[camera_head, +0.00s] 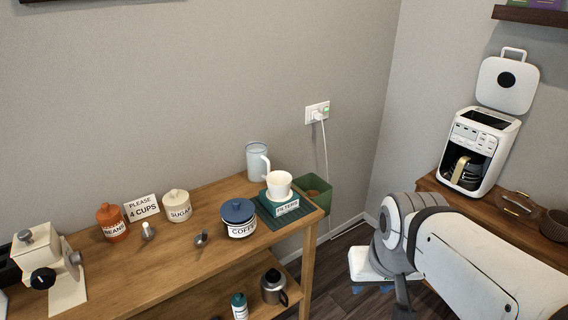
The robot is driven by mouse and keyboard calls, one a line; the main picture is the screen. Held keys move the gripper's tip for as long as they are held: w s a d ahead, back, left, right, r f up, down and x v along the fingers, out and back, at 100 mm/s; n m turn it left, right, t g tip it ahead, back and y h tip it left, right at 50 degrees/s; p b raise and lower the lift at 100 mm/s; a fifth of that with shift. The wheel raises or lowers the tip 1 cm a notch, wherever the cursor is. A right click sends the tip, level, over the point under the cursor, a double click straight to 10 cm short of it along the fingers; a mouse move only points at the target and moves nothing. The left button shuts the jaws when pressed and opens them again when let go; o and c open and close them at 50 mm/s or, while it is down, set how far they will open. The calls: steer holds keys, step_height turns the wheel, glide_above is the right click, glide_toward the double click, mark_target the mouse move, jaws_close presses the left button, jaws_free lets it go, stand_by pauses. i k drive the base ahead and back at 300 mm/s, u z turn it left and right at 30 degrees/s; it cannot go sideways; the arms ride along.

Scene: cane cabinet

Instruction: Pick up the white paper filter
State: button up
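The white paper filter (279,184) is a pale cup shape standing upright in a teal holder (272,203) labelled FILTERS. The holder is at the right end of the wooden counter (180,262), on a dark green mat. My white arm reaches in from the lower right, with a grey joint to the right of the counter, well apart from the filter. I cannot make out my gripper's fingers in this view.
A blue-lidded COFFEE jar (239,218) is just left of the holder, and a clear pitcher (257,162) stands behind it. Sugar (177,206) and beans (112,222) jars are farther left. A coffee maker (474,148) stands at right. The space above the filter is clear.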

mark_target(279, 182)
steer(key=i, duration=0.9)
steer(key=u, duration=0.05)
